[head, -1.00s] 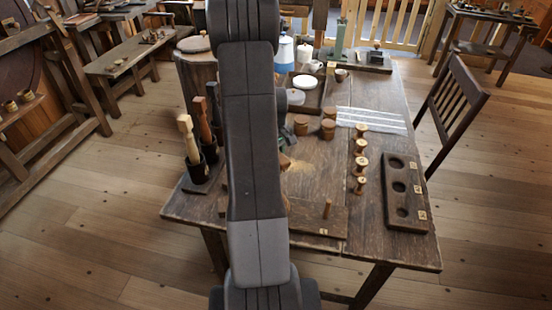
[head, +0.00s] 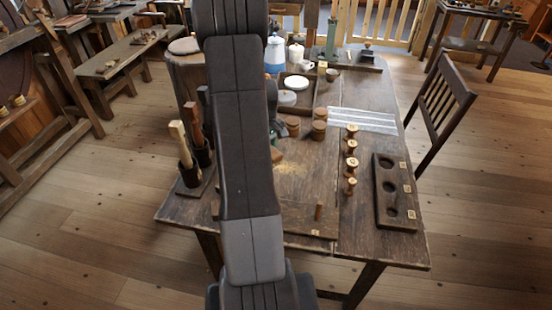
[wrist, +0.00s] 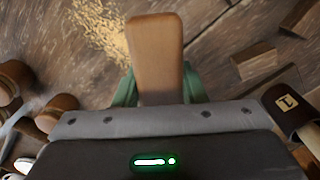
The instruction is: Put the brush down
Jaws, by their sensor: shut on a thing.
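The brush (wrist: 155,48) shows in the wrist view as a smooth brown wooden piece, pointing away from the wrist. My gripper (wrist: 157,88) is shut on it, with a green finger on each side. Its bristles are not visible, and I cannot tell whether it touches the table. In the head view my own arm hides the brush and most of the gripper. A patch of pale shavings (head: 291,172) lies on the table (head: 325,170) to the right of my arm; it also shows left of the brush in the wrist view (wrist: 98,28).
Several spools (head: 351,148) stand in a row beside a dark board with round holes (head: 387,199). Wooden pots (head: 319,131) stand farther back. Tool handles (head: 180,145) stand in a holder at left. The table beyond the peg looks clear.

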